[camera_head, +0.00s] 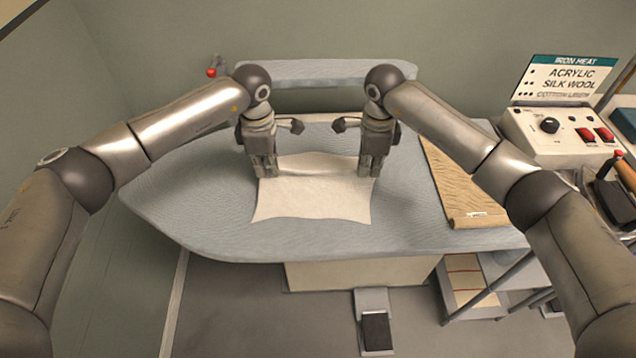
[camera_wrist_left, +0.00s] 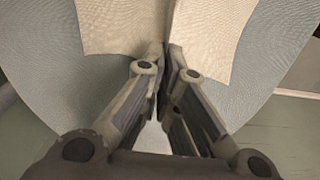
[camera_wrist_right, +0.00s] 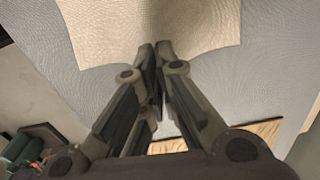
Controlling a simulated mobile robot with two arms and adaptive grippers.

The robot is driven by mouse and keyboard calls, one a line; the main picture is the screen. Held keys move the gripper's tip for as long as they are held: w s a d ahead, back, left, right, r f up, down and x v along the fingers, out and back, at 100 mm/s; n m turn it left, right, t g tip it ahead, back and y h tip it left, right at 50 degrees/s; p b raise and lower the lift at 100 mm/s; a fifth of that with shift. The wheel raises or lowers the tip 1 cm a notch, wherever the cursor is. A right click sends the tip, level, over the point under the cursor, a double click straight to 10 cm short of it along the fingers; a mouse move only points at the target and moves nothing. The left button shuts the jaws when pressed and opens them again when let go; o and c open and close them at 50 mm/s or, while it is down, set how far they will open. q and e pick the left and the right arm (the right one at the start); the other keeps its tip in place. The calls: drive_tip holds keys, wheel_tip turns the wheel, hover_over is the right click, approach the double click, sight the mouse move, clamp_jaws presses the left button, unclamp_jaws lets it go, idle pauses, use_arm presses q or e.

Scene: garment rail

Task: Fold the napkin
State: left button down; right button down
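The cream napkin (camera_head: 312,198) lies on the blue-grey ironing board, its near part flat and its far edge raised in a shallow ridge between my two grippers. My left gripper (camera_head: 266,174) points down at the napkin's left edge. In the left wrist view its fingertips (camera_wrist_left: 163,48) are together with napkin cloth (camera_wrist_left: 205,30) at them. My right gripper (camera_head: 368,174) points down at the right edge. In the right wrist view its fingertips (camera_wrist_right: 154,48) are together on the napkin's margin (camera_wrist_right: 105,30). The cloth between the fingertips is largely hidden.
The ironing board (camera_head: 190,205) has free room left of the napkin. A brown patterned cloth (camera_head: 462,190) lies to the right. A control box (camera_head: 560,130) with an "IRON HEAT" sign (camera_head: 570,78) stands further right. A narrow padded board (camera_head: 325,72) is behind.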

use_arm(q)
drive_tip(key=shift+r, duration=0.1)
use_arm(e)
drive_tip(key=shift+r, duration=0.1)
